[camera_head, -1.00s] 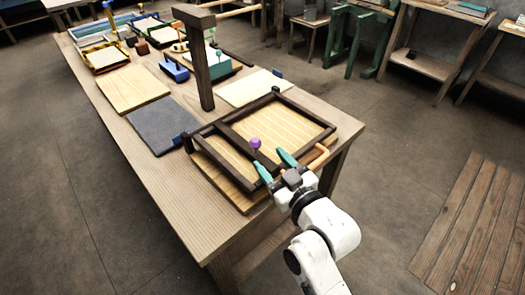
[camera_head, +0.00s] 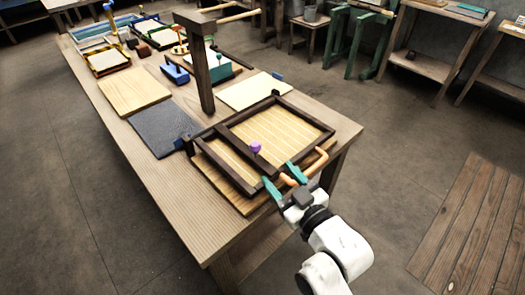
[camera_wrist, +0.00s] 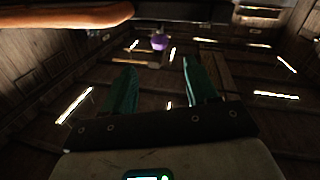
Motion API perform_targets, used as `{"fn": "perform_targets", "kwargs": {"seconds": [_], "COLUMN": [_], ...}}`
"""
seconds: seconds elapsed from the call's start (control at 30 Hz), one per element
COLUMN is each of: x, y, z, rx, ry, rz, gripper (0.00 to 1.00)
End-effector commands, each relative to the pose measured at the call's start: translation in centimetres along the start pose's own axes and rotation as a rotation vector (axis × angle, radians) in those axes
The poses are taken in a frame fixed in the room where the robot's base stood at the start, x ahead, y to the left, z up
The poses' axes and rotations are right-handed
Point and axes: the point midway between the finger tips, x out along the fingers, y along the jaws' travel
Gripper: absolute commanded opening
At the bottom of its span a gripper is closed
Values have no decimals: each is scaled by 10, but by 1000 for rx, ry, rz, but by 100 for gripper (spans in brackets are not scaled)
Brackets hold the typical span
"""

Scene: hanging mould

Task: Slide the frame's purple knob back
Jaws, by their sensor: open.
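The purple knob (camera_head: 255,147) stands on the dark bar that crosses the dark wooden frame (camera_head: 292,106). It also shows in the wrist view (camera_wrist: 159,42), ahead of my fingers near the top of the picture. My gripper (camera_head: 281,180) is open and empty at the near edge of the frame, its two teal fingers apart. It is nearer to me than the knob and apart from it. In the wrist view the teal fingers (camera_wrist: 155,82) point towards the knob, with a gap between.
A curved orange-brown handle (camera_head: 312,167) sits right beside my gripper at the frame's near right edge. A dark post with an overhanging arm (camera_head: 205,75) rises behind the frame. A dark slate (camera_head: 163,127) and pale boards lie further along the table.

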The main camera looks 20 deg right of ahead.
Motion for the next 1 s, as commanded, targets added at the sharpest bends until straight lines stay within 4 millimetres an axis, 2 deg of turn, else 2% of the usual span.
{"fn": "perform_targets", "kwargs": {"seconds": [0.4,0.6,0.8,1.0], "x": [69,93,102,103], "y": [0,1,0,0], "z": [-1,-1,0,0], "rx": [-1,-1,1,1], "ry": [2,2,1,1], "rz": [1,1,1,0], "gripper": [58,58,58,58]}}
